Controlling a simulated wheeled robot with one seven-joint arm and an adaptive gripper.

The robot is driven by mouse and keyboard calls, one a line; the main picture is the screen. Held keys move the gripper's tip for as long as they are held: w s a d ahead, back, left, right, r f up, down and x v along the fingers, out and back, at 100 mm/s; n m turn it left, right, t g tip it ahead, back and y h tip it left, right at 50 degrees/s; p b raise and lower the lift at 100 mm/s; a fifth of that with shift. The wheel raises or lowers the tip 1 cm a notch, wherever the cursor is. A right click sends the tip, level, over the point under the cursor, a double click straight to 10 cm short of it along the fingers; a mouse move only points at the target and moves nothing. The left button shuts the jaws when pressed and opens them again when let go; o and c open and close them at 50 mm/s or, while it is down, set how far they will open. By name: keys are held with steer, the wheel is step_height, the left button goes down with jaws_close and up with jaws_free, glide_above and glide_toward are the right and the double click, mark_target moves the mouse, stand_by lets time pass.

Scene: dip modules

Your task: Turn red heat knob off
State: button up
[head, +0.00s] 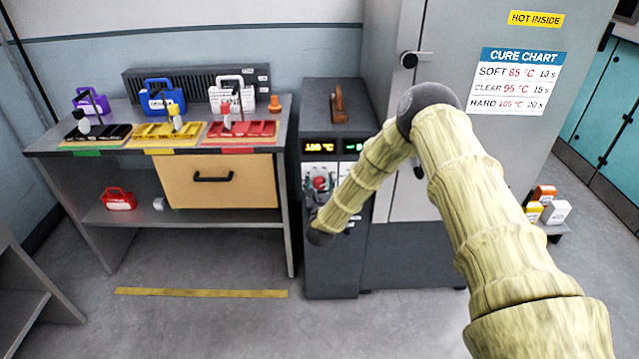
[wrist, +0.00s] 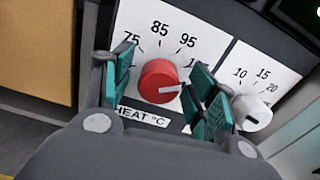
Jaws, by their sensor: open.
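The red heat knob (wrist: 159,82) sits on a white dial plate (wrist: 150,45) marked 75, 85, 95 and "HEAT °C". Its white pointer line points right, toward the lower right of the scale, where a finger hides part of the numbers. My gripper (wrist: 160,92) is open, with its teal fingers on either side of the knob; I cannot tell whether they touch it. In the head view the red knob (head: 320,183) shows on the front of the dark machine (head: 333,240), with my gripper (head: 319,190) at it. The orange display (head: 318,147) above seems to read 105 °C.
A white knob (wrist: 252,112) with a 10, 15, 20 scale sits close to the right finger. A bench (head: 140,215) with coloured trays and padlock-like modules stands left of the machine. A tall grey cabinet (head: 440,190) stands to the right. The floor in front is clear.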

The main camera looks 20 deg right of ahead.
steer(key=shift+w, duration=0.2)
steer(key=c, duration=1)
steer(key=shift+c, duration=0.2)
